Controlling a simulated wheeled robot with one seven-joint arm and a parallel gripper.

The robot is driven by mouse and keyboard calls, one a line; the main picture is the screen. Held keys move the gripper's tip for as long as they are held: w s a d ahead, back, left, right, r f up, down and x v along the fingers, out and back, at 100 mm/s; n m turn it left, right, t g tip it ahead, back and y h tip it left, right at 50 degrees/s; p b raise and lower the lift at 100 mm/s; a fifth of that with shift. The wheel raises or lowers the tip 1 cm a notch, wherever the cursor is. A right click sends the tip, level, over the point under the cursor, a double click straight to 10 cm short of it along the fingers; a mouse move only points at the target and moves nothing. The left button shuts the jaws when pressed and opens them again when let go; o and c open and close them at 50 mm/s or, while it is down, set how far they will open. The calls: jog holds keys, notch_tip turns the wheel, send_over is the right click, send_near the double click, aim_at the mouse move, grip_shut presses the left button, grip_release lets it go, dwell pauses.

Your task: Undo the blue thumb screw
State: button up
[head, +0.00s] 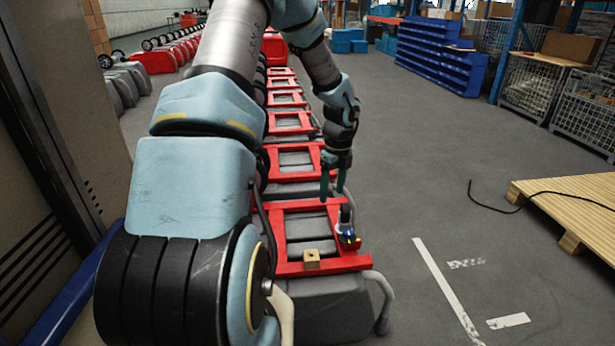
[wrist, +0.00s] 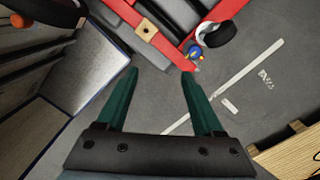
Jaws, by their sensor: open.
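The blue thumb screw (head: 347,236) sits at the right front corner of the nearest red frame (head: 310,267), with a small yellow part beside it. In the wrist view the blue thumb screw (wrist: 194,51) shows beyond the right fingertip, next to a dark and light rounded part. My gripper (head: 333,186) is open and empty, with green fingers apart, above and behind the screw in the head view. In the wrist view my gripper (wrist: 157,72) has only floor between its fingers. The fingers do not touch the screw.
A tan block with a hole (head: 311,259) sits on the front bar of the red frame. A row of grey tanks with red frames runs back behind it. A wooden pallet (head: 570,205) with a black cable lies at right. Grey floor between is free.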

jog(key=s+a+r+n, duration=0.6)
jog(key=r+n, duration=0.2)
jog(key=n, duration=0.2)
jog(key=shift+s+a+n+p, duration=0.3)
jog(key=shift+s+a, duration=0.05)
jog(key=shift+a, duration=0.05)
jog(key=s+a+r+n, duration=0.3)
jog(key=s+n, duration=0.2)
jog(key=n, duration=0.3)
jog(key=s+a+r+n+t+p, duration=0.1)
jog(key=s+a+r+n, duration=0.2)
jog(key=s+n, duration=0.3)
jog(key=shift+s+a+r+n+t+h, duration=0.35)
jog(key=shift+r+n, duration=0.3)
jog(key=shift+n, duration=0.25)
